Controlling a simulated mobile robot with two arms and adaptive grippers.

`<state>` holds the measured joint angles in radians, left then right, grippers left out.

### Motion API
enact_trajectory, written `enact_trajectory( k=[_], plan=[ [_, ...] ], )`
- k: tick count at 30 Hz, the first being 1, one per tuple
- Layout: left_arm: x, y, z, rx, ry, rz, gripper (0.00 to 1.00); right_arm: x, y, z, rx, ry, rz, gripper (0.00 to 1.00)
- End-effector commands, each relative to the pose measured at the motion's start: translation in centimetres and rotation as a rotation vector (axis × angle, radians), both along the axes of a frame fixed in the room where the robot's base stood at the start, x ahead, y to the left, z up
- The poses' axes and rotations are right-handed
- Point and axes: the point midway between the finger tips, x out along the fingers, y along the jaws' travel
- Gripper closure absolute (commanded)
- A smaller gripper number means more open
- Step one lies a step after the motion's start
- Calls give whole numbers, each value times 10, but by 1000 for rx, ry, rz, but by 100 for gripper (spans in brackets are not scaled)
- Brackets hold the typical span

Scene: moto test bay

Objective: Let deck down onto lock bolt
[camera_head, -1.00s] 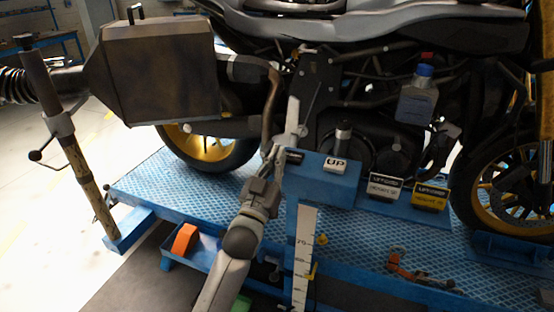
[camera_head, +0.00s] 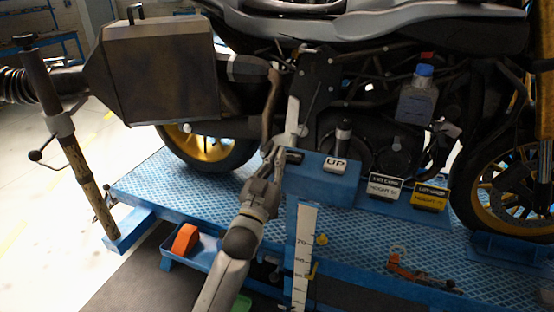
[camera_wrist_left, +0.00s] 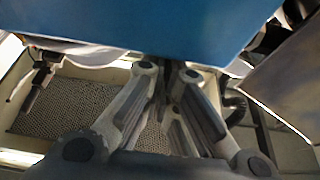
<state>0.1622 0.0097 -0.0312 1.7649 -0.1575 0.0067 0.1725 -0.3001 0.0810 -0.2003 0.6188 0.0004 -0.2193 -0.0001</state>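The blue deck (camera_head: 215,183) carries the motorcycle and lies low above the floor. A blue control box (camera_head: 320,182) on a post stands in front of it. It has a white UP button (camera_head: 336,165) and a dark button (camera_head: 293,157) to its left. My left gripper (camera_head: 272,150) is at the box's left end, beside the dark button; contact cannot be made out. In the left wrist view its fingers (camera_wrist_left: 167,88) converge and look shut, with nothing seen between them. The blue box fills the top of that view. I cannot pick out the lock bolt. My right gripper is out of view.
A tray (camera_head: 205,251) holds an orange wedge (camera_head: 185,239). A stand (camera_head: 75,165) is at the left.

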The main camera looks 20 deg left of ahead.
Motion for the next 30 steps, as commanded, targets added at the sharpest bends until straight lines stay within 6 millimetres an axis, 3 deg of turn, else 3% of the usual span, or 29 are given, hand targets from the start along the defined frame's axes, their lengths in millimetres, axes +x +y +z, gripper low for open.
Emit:
enact_trajectory(
  k=[1, 18, 30],
  plan=[
    [-1, -1, -21, 0, 44, 1, 100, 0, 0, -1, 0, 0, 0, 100],
    [-70, 1, -30, 0, 10, 0, 100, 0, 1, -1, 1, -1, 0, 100],
    [-78, 2, -27, 1, -2, 0, 100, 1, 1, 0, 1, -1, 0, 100]
  ],
)
